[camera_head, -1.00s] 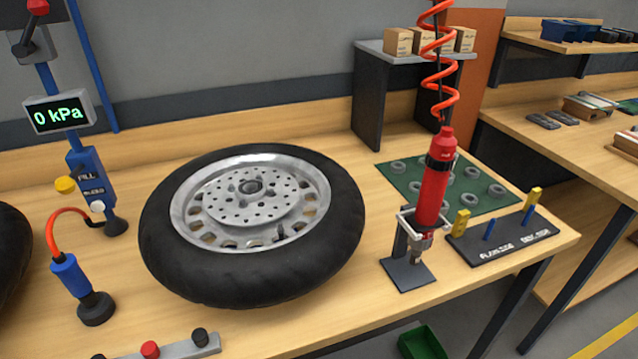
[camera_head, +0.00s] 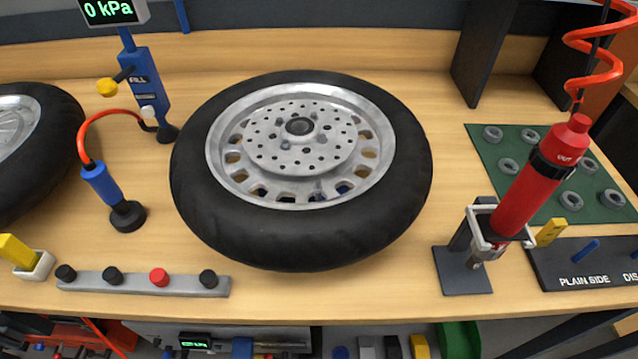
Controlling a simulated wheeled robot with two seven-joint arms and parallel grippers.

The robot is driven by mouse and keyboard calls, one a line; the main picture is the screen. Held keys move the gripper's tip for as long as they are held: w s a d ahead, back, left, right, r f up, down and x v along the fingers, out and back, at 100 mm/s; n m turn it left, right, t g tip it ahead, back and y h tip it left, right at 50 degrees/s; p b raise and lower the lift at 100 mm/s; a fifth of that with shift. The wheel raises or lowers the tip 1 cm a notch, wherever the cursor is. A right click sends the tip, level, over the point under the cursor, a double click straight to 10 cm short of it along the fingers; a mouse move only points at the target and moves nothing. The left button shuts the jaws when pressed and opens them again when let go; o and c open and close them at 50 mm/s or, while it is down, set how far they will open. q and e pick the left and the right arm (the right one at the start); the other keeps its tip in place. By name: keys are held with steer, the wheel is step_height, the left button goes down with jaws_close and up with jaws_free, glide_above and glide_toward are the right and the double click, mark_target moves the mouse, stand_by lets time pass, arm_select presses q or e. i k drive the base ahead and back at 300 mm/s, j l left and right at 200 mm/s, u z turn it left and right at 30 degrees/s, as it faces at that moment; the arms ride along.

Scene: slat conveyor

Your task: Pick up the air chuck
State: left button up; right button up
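The air chuck appears to be the blue handle (camera_head: 101,185) with an orange hose, standing on a round black foot (camera_head: 127,217) on the bench, left of the wheel. Nothing is touching the handle. Neither of my grippers is recognisable in view.
A tyred wheel (camera_head: 302,231) lies flat mid-bench. A grey bar with knobs (camera_head: 185,284) and a yellow block in a white holder (camera_head: 37,267) sit near the front edge. A red tool (camera_head: 527,190) hangs in a stand at right, near a green mat (camera_head: 487,155).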

mark_target(96, 173)
steer(key=u, duration=1.25)
